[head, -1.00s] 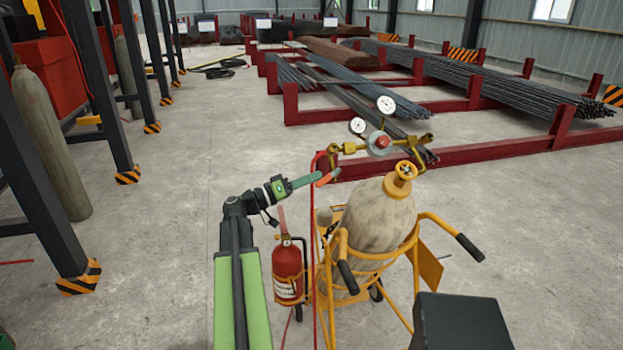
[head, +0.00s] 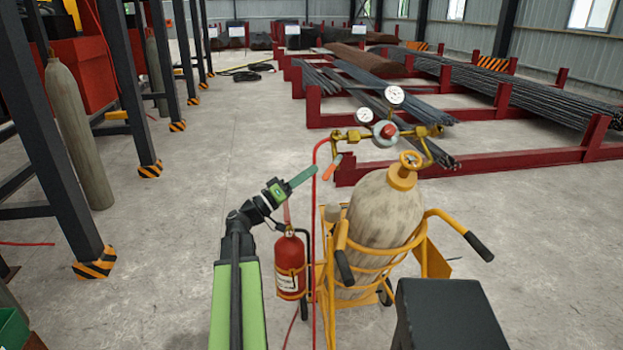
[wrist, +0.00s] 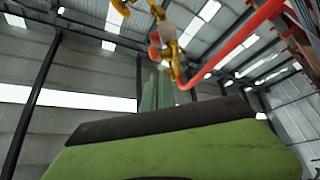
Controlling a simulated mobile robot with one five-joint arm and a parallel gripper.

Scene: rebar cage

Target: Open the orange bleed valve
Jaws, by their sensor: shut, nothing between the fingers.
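The orange valve lever (head: 332,167) hangs at a slant below the left brass fitting (head: 338,135) of the regulator on the gas cylinder (head: 383,212). My green gripper (head: 314,169) is shut and empty. Its tip is just left of the lever in the head view, by the red hose. I cannot tell whether they touch. In the wrist view the shut fingers (wrist: 158,92) point up towards a brass fitting (wrist: 168,42). A small orange-pink part (wrist: 155,48) shows beside that fitting; I cannot tell whether it is the lever.
The red hose (head: 315,215) runs down beside my gripper. A red fire extinguisher (head: 290,265) stands below my arm, beside the yellow cylinder cart (head: 421,255). Rebar racks (head: 480,170) stand behind.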

